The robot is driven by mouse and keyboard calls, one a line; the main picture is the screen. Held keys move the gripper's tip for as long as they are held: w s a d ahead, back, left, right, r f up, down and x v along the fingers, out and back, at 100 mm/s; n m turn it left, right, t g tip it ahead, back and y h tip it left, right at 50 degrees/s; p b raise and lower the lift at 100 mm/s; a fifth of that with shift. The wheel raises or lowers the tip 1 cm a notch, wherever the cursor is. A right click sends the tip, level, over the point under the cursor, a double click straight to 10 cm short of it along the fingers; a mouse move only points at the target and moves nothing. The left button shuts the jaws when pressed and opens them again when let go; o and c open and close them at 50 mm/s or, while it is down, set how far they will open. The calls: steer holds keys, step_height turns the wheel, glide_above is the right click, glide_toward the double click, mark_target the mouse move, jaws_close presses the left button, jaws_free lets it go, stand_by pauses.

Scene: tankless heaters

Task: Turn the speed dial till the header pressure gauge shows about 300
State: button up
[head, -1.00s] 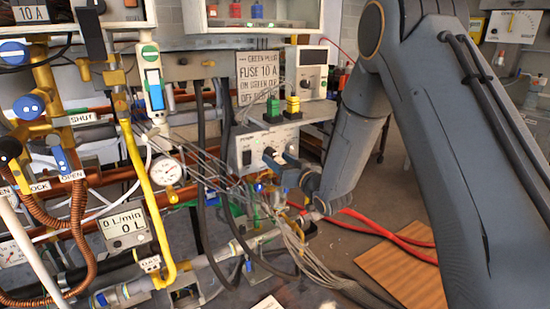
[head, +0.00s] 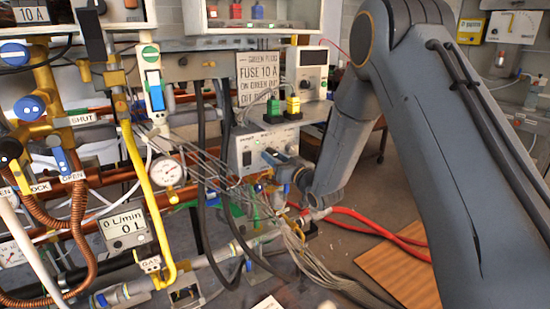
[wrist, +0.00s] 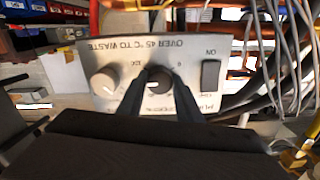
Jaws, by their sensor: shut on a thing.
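A grey control box (head: 247,150) stands at the middle in the head view, and its face shows upside down in the wrist view (wrist: 200,103). Its face carries a dial (wrist: 158,84) between my fingers, a pale knob (wrist: 105,82) to the left and a dark switch (wrist: 211,74) to the right. I cannot read which one is marked speed. My gripper (wrist: 160,74) is shut on the middle dial; in the head view my gripper (head: 271,157) hides that dial. A round white gauge (head: 168,173) hangs left of the box; its reading is too small to tell.
Grey cables (head: 292,235) hang below the box, close to my gripper. Pipes and a yellow tube (head: 140,185) stand to the left. A meter (head: 306,72) and green and yellow plugs (head: 293,104) sit above the box. Red hoses (head: 375,225) lie on the floor.

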steer(key=shift+m, duration=0.3)
steer(key=o, duration=1)
steer(key=shift+o, duration=0.2)
steer(key=shift+d, duration=0.15)
steer(key=v, duration=0.7)
steer(key=shift+s+d, duration=0.15)
steer(key=shift+s, duration=0.15)
steer(key=shift+d, duration=0.1)
